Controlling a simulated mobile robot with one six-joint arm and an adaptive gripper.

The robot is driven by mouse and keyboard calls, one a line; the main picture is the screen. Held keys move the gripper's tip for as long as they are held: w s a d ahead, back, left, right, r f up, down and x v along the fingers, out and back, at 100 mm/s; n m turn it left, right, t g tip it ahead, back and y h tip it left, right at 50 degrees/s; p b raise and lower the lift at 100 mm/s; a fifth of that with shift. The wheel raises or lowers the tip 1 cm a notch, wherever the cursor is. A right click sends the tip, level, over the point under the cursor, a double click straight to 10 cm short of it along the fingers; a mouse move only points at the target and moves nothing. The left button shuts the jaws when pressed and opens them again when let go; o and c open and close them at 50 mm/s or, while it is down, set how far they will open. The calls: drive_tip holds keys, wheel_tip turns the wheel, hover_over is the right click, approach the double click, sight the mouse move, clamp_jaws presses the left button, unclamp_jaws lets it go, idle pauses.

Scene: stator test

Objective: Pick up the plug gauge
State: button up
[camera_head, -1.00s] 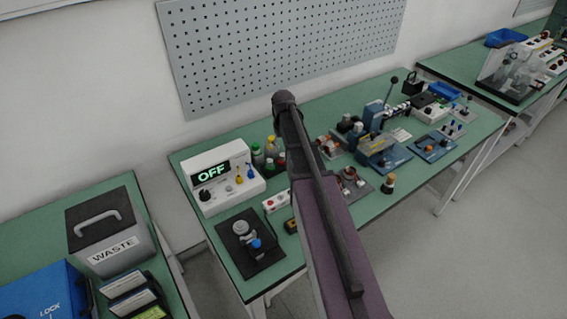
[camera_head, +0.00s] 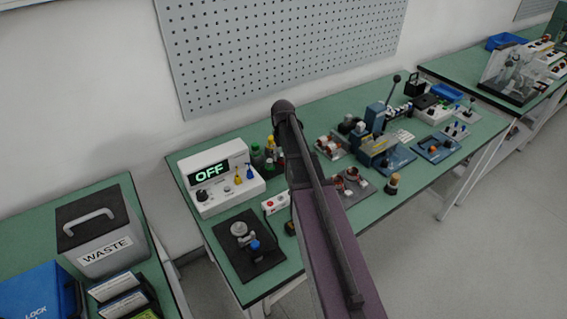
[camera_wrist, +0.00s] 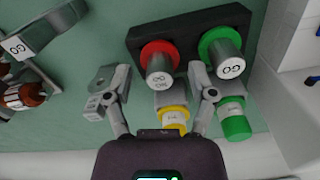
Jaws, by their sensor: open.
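In the wrist view two grey plug-like cylinders stand end-on to the camera at a black block (camera_wrist: 140,38). One cylinder (camera_wrist: 160,72) has a red collar; the other (camera_wrist: 229,66) has a green collar and reads GO. A yellow labelled cylinder (camera_wrist: 173,113) and a green labelled one (camera_wrist: 236,127) show nearer my wrist. I cannot tell which of these the task means. My gripper (camera_wrist: 160,82) is open, with its fingers spread either side of the red-collared cylinder in the picture. Contact cannot be told. In the head view my arm partly covers this area.
The white tester (camera_head: 223,177) reading OFF stands close beside the coloured cylinders. A metal bracket marked GO (camera_wrist: 42,42) and copper-wound parts (camera_wrist: 22,97) lie at left in the wrist view. A black-based fixture (camera_head: 248,259) stands at the bench front.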

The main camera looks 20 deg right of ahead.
clamp_jaws()
idle(0.3)
drive_tip(key=shift+r, duration=0.2)
wheel_tip(320, 180, up, 10)
drive_tip(key=p, duration=1)
drive_tip(key=shift+f, duration=0.2)
drive_tip(key=shift+s, duration=0.1)
idle(0.6)
